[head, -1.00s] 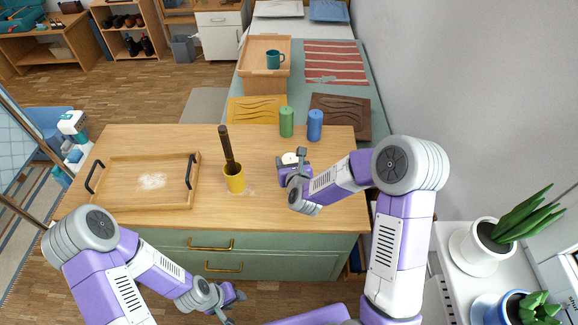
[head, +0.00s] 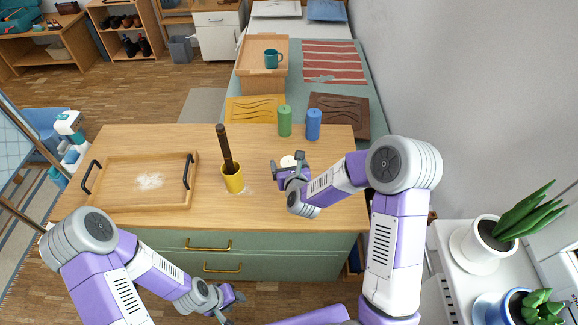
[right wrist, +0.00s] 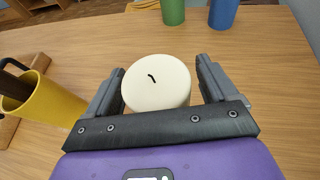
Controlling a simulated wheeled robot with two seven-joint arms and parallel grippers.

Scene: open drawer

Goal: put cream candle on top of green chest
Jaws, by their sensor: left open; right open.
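The cream candle (head: 287,161) stands on the wooden top of the green chest (head: 300,262), toward its right side. It also shows in the right wrist view (right wrist: 156,84) as a short, wide round candle with a dark wick. My right gripper (head: 287,162) is open, with one finger on each side of the candle. In the right wrist view a gap shows on the right side; the left finger is very close to the candle. My left gripper (head: 233,306) is open and empty, low in front of the chest's drawers.
A yellow cup (head: 233,179) with a dark stick stands left of the candle. A wooden tray (head: 120,202) lies further left. A green candle (head: 284,121) and a blue candle (head: 313,124) stand behind. The chest top between tray and cup is mostly clear.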

